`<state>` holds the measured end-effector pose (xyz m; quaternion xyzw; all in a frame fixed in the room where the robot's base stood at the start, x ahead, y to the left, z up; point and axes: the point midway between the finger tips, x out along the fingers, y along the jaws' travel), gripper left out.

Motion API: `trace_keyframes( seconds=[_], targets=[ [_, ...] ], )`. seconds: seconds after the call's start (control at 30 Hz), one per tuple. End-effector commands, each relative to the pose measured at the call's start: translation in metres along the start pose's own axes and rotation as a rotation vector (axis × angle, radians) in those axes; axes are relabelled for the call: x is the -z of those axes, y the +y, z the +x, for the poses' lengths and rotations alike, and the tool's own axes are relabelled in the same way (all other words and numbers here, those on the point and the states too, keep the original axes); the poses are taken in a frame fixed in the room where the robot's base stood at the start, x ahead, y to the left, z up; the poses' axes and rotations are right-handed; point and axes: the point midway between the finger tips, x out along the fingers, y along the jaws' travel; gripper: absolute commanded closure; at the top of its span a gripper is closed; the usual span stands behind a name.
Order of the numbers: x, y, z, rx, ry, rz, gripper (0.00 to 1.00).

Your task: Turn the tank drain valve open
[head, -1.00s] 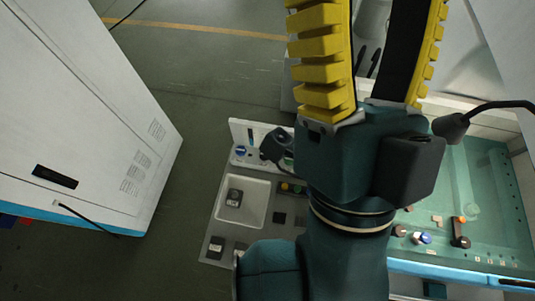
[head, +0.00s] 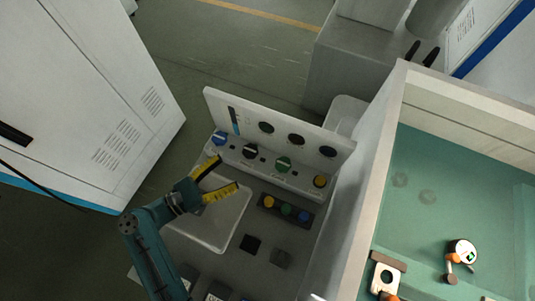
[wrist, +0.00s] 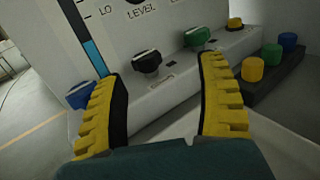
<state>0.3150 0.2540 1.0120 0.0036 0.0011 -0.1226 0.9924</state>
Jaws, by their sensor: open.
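A row of rotary knobs sits on the ledge of a grey control panel: a blue knob (head: 219,138), a black knob (head: 250,151), a green knob (head: 283,164) and a yellow knob (head: 320,181). Their labels are too small to read, so I cannot tell which is the drain valve. My gripper (head: 226,174) is open and empty, in front of the blue and black knobs. In the wrist view, the black knob (wrist: 147,61) shows between the yellow fingertips, beyond them. The blue knob (wrist: 80,94) is partly hidden by the left finger; the green knob (wrist: 196,37) is beyond the right finger.
A button block (head: 287,209) with yellow, green and blue buttons stands right of the gripper. A level gauge (head: 234,120) and dark round dials are on the upright panel. The teal-lined tank (head: 384,150) is at right, a white cabinet (head: 90,100) at left.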

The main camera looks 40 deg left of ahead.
Motion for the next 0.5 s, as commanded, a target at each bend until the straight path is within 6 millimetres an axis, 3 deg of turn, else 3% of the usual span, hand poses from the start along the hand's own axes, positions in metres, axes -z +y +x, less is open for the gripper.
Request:
trace_keyframes(
  seconds=[0.03, 0.17, 0.27, 0.5],
  targets=[
    [0.017, 0.008, -0.015, -0.045, -0.001, -0.006, 0.27],
    [0.015, 0.016, -0.023, -0.079, -0.002, -0.007, 0.27],
    [0.012, 0.016, -0.011, -0.074, -0.003, -0.008, 0.27],
    [0.011, 0.019, 0.044, -0.070, -0.003, -0.006, 0.27]
  ],
)
